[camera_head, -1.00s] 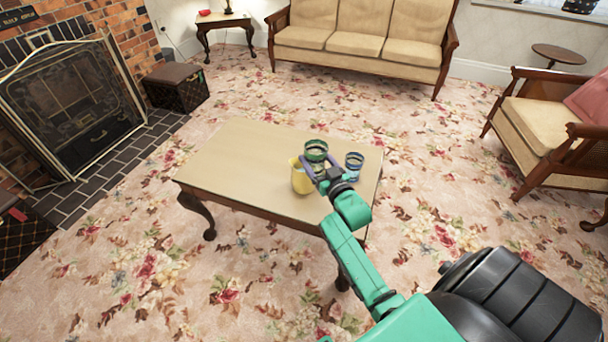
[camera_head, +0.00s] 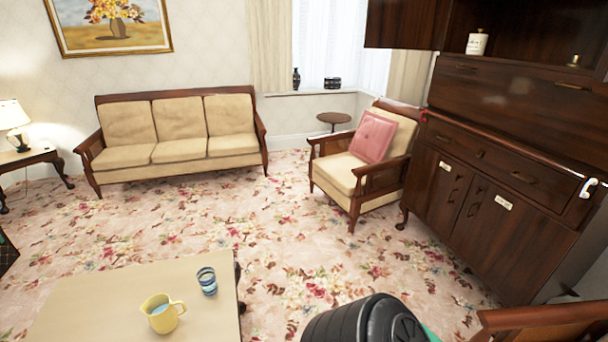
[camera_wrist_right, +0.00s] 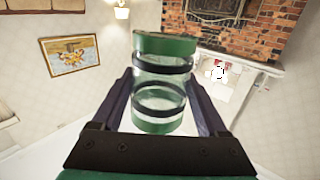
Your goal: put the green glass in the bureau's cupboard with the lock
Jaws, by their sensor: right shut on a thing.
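The green glass (camera_wrist_right: 160,45), clear with green bands at both ends and dark rings, is between the fingers of my right gripper (camera_wrist_right: 163,85) in the right wrist view. The gripper is shut on it. Neither shows in the head view. The dark wooden bureau (camera_head: 505,232) stands at the right of the head view. Its lower part has two doors that look shut, each with a small pale label. A small white piece (camera_head: 588,188) sits near its right edge; I cannot tell whether it is a lock. My left gripper is not in view.
A low table (camera_head: 95,305) at the lower left holds a yellow jug (camera_head: 162,312) and a blue glass (camera_head: 207,281). An armchair (camera_head: 350,178) stands left of the bureau, a wooden chair part (camera_head: 540,320) lower right. A sofa (camera_head: 180,130) is behind. Carpet between is clear.

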